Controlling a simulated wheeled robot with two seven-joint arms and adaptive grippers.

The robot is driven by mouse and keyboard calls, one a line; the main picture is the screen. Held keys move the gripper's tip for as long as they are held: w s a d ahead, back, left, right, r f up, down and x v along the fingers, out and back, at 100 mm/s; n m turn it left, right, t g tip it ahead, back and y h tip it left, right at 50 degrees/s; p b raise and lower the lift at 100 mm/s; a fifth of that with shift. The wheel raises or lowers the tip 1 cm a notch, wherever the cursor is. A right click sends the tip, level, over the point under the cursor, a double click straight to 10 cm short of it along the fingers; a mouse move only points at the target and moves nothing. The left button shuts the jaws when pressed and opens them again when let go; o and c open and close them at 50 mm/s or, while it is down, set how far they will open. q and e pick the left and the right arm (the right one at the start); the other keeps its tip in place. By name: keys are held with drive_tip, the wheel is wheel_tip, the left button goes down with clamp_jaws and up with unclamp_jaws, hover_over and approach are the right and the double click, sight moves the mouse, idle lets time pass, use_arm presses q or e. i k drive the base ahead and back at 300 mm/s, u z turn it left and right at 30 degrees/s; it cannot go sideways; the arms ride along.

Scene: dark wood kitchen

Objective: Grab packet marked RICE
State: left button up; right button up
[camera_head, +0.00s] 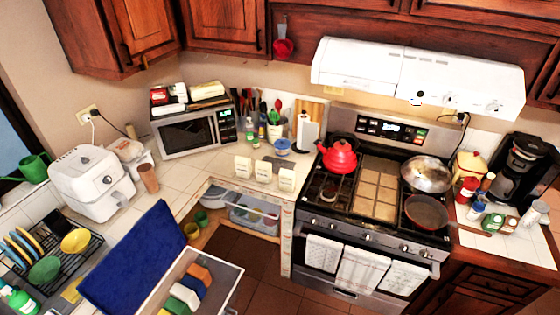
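Three small cream-white packets stand upright in a row on the counter corner to the left of the stove. They are the left packet (243,167), the middle packet (263,171) and the right packet (287,179). Each has dark marks on its front, too small to read, so I cannot tell which is marked RICE. A grey flat thing shows behind the middle and right packets. Neither of my grippers is in view.
The counter edge (250,186) runs just in front of the packets, above an open shelf with a clear bin (252,214). A red kettle (339,157) stands on the stove to the right. A microwave (193,131) stands behind left. An open blue-lidded box (140,262) fills the lower left.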

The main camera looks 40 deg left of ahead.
sight(264, 170)
drive_tip(key=i, duration=2.1)
drive_tip(key=u, duration=3.4)
drive_tip(key=i, duration=1)
